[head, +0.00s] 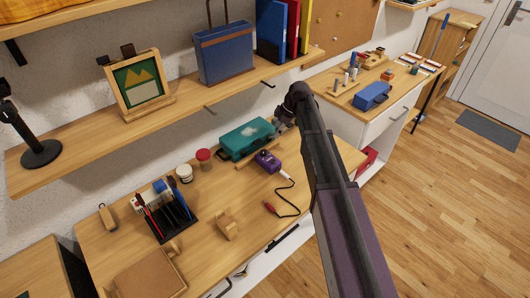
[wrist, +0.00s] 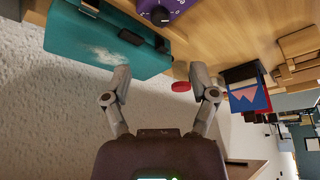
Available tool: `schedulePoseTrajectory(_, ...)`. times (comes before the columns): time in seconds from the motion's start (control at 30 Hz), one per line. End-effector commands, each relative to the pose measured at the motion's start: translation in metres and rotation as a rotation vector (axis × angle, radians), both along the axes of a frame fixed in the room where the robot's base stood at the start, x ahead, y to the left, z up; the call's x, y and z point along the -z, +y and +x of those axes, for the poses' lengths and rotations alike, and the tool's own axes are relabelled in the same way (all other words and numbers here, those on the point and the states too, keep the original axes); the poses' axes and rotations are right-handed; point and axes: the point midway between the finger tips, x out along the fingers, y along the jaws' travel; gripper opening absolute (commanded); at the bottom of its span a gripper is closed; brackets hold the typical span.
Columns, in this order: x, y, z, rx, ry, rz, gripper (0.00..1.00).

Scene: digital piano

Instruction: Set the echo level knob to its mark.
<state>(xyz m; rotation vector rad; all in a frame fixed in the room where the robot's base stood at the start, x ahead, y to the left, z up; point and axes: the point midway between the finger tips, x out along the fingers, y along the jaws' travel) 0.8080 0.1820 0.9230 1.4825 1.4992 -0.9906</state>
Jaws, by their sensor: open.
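A purple pedal box (head: 267,161) lies on the wooden desk, with a white plug and dark cable at its near side. Its top edge shows at the top of the wrist view (wrist: 178,5). A dark round knob (wrist: 160,16) sits on the purple face with pale scale marks around it. The knob's pointer and its target mark are too small to make out. My gripper (wrist: 160,72) is open and empty, its fingers spread, apart from the knob. In the head view my gripper (head: 281,129) is above the desk's back edge, just beyond the pedal.
A teal case (head: 246,138) stands close to the pedal's left and also fills the wrist view's upper left (wrist: 100,40). Jars (head: 204,157) and a pen organiser (head: 170,215) stand further left. A shelf (head: 180,100) overhangs the back. The desk's front right is mostly clear.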

Motion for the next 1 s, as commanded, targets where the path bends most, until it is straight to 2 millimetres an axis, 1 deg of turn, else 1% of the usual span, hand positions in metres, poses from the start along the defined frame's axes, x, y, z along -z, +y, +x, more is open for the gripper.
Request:
schedulePoseTrajectory(0.03, 0.007, 0.002, 0.0, 0.0, 0.0, 0.0, 0.75)
schedulePoseTrajectory(1.0, 0.082, 0.032, 0.0, 0.0, -0.001, 0.0, 0.75)
